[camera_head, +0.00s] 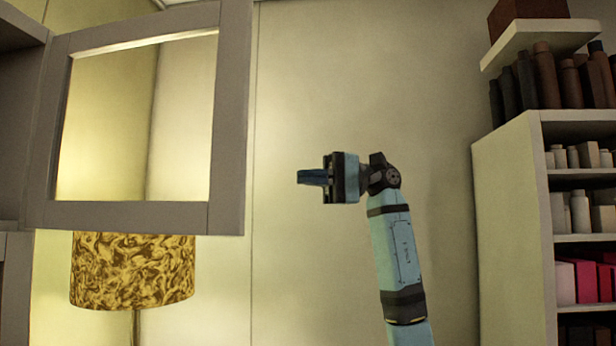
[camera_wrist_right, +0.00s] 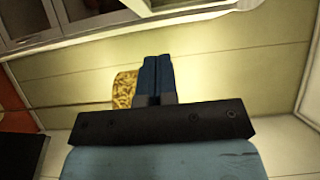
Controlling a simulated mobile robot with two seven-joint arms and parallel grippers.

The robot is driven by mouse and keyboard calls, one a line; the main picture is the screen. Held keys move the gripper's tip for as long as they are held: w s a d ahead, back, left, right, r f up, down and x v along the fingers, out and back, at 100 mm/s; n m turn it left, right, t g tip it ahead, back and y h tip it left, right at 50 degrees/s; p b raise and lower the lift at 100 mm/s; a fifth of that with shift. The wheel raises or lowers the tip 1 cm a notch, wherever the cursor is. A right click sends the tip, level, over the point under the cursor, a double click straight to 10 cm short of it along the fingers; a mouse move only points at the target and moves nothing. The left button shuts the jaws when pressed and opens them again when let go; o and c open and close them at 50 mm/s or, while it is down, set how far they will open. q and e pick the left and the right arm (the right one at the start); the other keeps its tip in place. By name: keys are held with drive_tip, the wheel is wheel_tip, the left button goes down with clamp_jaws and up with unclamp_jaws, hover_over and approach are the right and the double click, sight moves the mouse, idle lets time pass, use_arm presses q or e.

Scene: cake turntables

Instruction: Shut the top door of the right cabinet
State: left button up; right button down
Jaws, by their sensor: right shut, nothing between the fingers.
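The top door (camera_head: 228,120) stands open at the upper left of the head view. It is a grey frame around a clear pane, and the wall and lamp light show through it. The cabinet (camera_head: 18,130) it joins shows only in part at the left edge. My right gripper (camera_head: 303,177) is to the right of the door, apart from it, with its fingers pointing left. Its two blue fingers (camera_wrist_right: 158,78) are together and empty in the right wrist view. Cabinet fronts (camera_wrist_right: 80,15) show at the top left of that view. My left gripper is not in view.
A lamp with a gold patterned shade (camera_head: 132,270) stands below the door; the shade also shows in the wrist view (camera_wrist_right: 124,89). A shelf unit (camera_head: 515,230) with bottles and boxes stands at the right.

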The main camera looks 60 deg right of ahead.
drive_tip(key=w+a+p, duration=0.2)
drive_tip(key=w+a, duration=0.1)
drive_tip(key=a, duration=0.6)
drive_tip(key=shift+a+p, duration=0.4)
drive_tip(key=shift+s, duration=0.15)
